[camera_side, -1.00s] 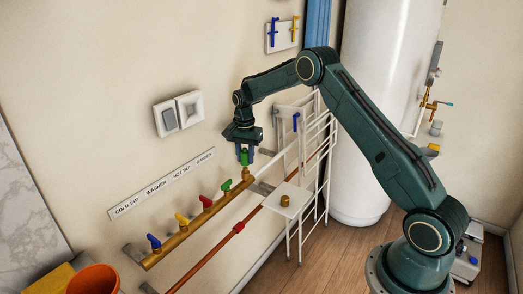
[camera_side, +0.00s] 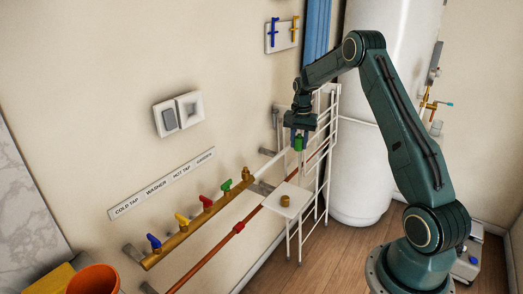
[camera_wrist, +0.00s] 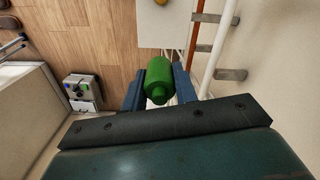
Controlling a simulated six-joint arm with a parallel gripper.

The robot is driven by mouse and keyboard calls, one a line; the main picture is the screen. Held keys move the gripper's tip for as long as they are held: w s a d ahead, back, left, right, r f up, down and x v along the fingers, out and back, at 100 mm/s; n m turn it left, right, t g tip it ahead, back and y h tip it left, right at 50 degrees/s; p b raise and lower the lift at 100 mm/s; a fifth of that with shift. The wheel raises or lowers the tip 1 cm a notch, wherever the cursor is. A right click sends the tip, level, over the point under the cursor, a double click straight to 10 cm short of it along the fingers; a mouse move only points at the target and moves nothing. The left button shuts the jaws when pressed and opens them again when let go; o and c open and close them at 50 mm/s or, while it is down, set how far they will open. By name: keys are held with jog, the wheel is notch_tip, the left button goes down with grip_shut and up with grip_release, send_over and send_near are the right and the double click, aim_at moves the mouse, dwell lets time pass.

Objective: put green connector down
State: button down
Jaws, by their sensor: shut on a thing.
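A green connector (camera_side: 299,143) is held between the blue fingers of my gripper (camera_side: 300,137). In the wrist view the green connector (camera_wrist: 158,80) sits between both fingers of my gripper (camera_wrist: 159,88), with its narrow end towards the camera. In the side view it hangs in the air in front of the white wire shelving (camera_side: 318,170), above and a little right of the small white shelf plate (camera_side: 275,203). The plate also shows at the top of the wrist view (camera_wrist: 165,30).
A brass manifold (camera_side: 190,233) with blue, yellow, red and green taps runs along the wall at left. A copper pipe (camera_side: 205,258) runs below it. A white tank (camera_side: 370,190) stands behind the shelving. An orange bucket (camera_side: 94,279) is at bottom left.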

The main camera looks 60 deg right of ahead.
send_over(295, 193)
notch_tip(295, 193, down, 16)
jog(key=shift+r, duration=0.1)
dwell(0.6)
jog(key=shift+f, duration=2.1)
jog(key=shift+f, duration=0.1)
jog(key=c, duration=1.1)
grip_release()
notch_tip(295, 193, up, 12)
